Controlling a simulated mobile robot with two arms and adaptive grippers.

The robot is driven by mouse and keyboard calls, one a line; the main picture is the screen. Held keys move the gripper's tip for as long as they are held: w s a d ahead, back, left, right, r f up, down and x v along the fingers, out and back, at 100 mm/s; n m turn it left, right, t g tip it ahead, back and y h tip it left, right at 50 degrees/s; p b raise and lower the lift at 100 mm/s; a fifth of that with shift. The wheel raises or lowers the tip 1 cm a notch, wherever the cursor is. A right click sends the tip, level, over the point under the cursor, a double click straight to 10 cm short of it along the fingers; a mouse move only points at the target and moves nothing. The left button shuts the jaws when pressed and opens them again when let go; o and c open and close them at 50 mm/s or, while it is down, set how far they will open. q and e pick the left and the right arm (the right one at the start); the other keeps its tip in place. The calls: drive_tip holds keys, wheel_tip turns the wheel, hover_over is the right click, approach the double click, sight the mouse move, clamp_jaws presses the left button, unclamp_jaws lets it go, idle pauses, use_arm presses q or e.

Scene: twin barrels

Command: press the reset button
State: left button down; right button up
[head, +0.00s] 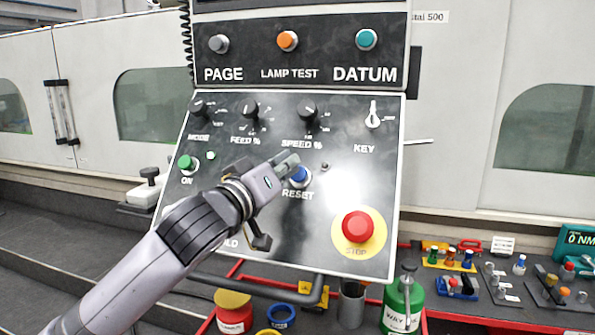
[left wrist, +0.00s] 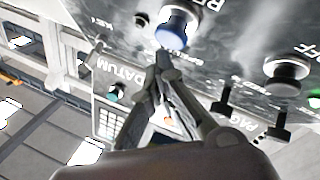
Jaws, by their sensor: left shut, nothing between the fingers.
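The blue reset button (head: 300,175) sits on the black control panel (head: 240,215), above the label RESET. My left gripper (head: 292,161) reaches in from the left with its fingers shut and empty, its tips right at the upper left of the button. In the left wrist view the blue button (left wrist: 172,30) is just beyond the shut fingertips (left wrist: 164,58). Whether the tips touch it I cannot tell. My right gripper is not in view.
A red STOP button (head: 357,226) on a yellow disc is at the panel's lower right. A green ON button (head: 187,163) is at the left, with several knobs above. A red-edged cart with small tools (head: 450,258) and a green can (head: 403,305) stand below right.

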use_arm(q)
drive_tip(key=s+r+p, duration=0.1)
drive_tip(key=s, duration=0.1)
drive_tip(key=s+a+r+p, duration=0.1)
drive_tip(key=r, duration=0.1)
drive_tip(key=shift+s+a, duration=0.1)
drive_tip(key=shift+s, duration=0.25)
idle(0.8)
